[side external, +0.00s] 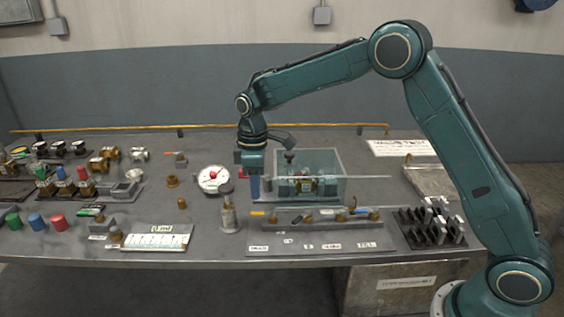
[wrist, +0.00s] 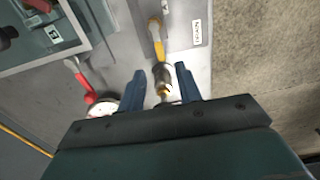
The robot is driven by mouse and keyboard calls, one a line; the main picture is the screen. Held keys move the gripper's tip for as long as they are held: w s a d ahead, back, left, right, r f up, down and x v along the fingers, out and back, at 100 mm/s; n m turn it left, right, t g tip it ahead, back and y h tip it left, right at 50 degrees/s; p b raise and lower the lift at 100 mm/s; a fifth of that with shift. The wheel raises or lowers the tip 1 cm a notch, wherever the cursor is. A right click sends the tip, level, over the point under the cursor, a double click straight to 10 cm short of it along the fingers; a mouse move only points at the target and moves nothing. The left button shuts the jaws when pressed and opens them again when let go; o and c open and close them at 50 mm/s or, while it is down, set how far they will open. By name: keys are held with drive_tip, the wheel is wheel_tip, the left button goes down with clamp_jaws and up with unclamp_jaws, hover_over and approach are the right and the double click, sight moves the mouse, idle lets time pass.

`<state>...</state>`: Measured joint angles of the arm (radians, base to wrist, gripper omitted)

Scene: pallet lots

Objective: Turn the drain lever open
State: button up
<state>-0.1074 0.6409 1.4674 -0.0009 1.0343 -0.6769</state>
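The drain lever (wrist: 158,42) has a yellow handle and lies beside a plate label (wrist: 197,32) that appears to read DRAIN. In the side view the yellow lever (side external: 257,213) is at the left end of a raised valve strip, its handle pointing left from a brass hub. My gripper (wrist: 160,82) is open and empty, its blue fingers apart. In the side view my gripper (side external: 254,197) points down, seemingly above and behind the lever. A silver post (side external: 228,212) stands left of the lever; in the wrist view it appears between the fingertips.
A clear tank (side external: 325,165) stands close to my gripper's right. Other levers, such as a blue one (side external: 357,211), share the strip. The table front edge is near.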

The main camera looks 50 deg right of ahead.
sight(257, 213)
drive_tip(key=shift+f, duration=3.45)
clamp_jaws()
